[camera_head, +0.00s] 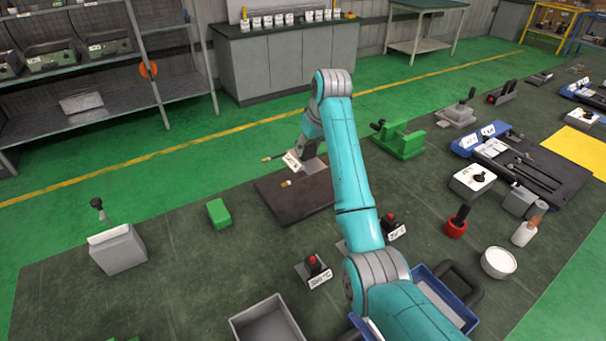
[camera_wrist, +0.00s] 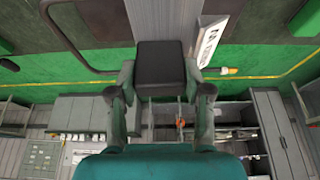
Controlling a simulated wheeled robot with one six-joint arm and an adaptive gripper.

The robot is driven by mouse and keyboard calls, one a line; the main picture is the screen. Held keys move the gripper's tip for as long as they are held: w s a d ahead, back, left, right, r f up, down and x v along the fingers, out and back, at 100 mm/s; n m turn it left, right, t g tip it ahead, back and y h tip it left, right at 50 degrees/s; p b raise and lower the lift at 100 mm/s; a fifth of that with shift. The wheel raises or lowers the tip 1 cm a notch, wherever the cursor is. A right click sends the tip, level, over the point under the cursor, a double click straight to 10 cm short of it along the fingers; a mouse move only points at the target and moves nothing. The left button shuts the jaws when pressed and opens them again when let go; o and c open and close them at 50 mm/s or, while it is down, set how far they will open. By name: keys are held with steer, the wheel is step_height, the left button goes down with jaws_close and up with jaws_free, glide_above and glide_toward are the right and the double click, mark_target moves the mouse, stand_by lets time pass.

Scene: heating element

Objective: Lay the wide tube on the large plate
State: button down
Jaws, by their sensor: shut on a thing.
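The wide tube is a thin dark bent tube with brass ends. In the wrist view its curve (camera_wrist: 64,48) runs left of my gripper (camera_wrist: 160,75), and a white label sits by it on the right. In the head view one brass end of the wide tube (camera_head: 267,159) and the other show left of my gripper (camera_head: 305,162). My gripper is shut on it. The large plate (camera_head: 290,206), dark brown, lies on the mat beneath. I cannot tell whether the tube touches the plate. My arm and gripper hide part of both.
A green block (camera_head: 218,213) and a grey box (camera_head: 118,250) lie left of the plate. A green fixture (camera_head: 403,140) stands to its right. Red-button switches (camera_head: 313,268) are in front, near a grey bin (camera_head: 268,322). The mat between block and plate is bare.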

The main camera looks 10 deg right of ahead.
step_height(320, 180, down, 9)
steer(key=shift+f, duration=0.1)
stand_by(0.4)
steer(key=shift+c, duration=2.4)
jaws_free()
steer(key=shift+f, duration=0.1)
steer(key=v, duration=1.2)
steer(key=shift+s, duration=0.1)
